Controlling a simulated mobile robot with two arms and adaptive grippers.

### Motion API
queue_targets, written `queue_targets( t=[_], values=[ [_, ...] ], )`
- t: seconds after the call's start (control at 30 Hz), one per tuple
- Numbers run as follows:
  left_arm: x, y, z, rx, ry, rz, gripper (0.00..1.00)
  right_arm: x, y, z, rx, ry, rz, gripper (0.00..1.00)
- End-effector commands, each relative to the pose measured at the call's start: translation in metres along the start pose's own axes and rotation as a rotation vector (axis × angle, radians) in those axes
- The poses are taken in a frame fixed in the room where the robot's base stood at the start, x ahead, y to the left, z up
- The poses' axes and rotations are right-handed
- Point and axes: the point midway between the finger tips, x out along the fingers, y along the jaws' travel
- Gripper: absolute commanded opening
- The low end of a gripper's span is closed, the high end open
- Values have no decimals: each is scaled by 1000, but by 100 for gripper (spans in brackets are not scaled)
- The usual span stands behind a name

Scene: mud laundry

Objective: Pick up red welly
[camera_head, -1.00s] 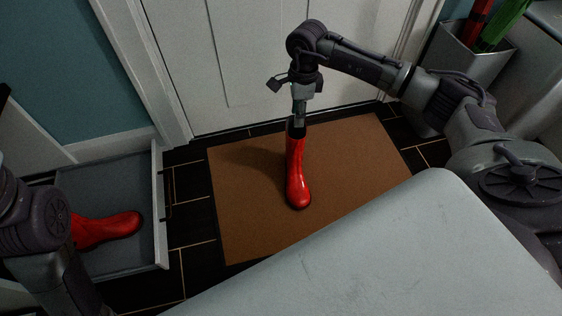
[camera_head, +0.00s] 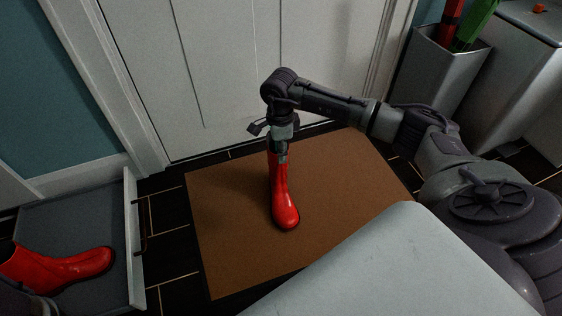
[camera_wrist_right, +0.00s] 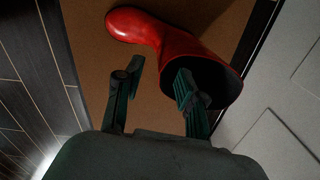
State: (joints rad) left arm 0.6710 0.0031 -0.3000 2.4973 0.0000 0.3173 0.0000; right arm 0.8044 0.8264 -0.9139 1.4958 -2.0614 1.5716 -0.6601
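A red welly (camera_head: 283,200) stands upright on a brown doormat, its toe toward me. It also shows in the right wrist view (camera_wrist_right: 178,45), with its dark opening facing the camera. My right gripper (camera_head: 281,155) is at the top of this boot. In the wrist view the right gripper (camera_wrist_right: 155,85) has its fingers apart: one overlaps the boot's opening and looks inside it, the other is outside the shaft with a gap to it. A second red welly (camera_head: 65,268) lies in an open grey drawer at the left.
The doormat (camera_head: 225,235) lies on dark tiles before a white door (camera_head: 230,70). The open drawer (camera_head: 135,250) juts out at the left. A grey bin (camera_head: 435,75) with red and green items stands at the back right. The mat around the boot is clear.

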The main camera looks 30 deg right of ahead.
Motion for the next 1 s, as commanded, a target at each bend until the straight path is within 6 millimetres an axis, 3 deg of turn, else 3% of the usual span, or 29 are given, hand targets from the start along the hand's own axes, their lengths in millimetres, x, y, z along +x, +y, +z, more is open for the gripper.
queue_targets(
  t=[0.13,0.47,0.7,1.0],
  values=[
    [-11,4,-10,2,15,5,64,24,0,0,0,1,0,39],
    [-12,5,-10,2,15,6,64,26,-1,0,0,0,0,39],
    [-12,5,-10,2,16,6,64,26,0,0,0,0,0,2],
    [-12,5,-10,2,16,6,64,26,0,0,0,0,1,0]
  ],
)
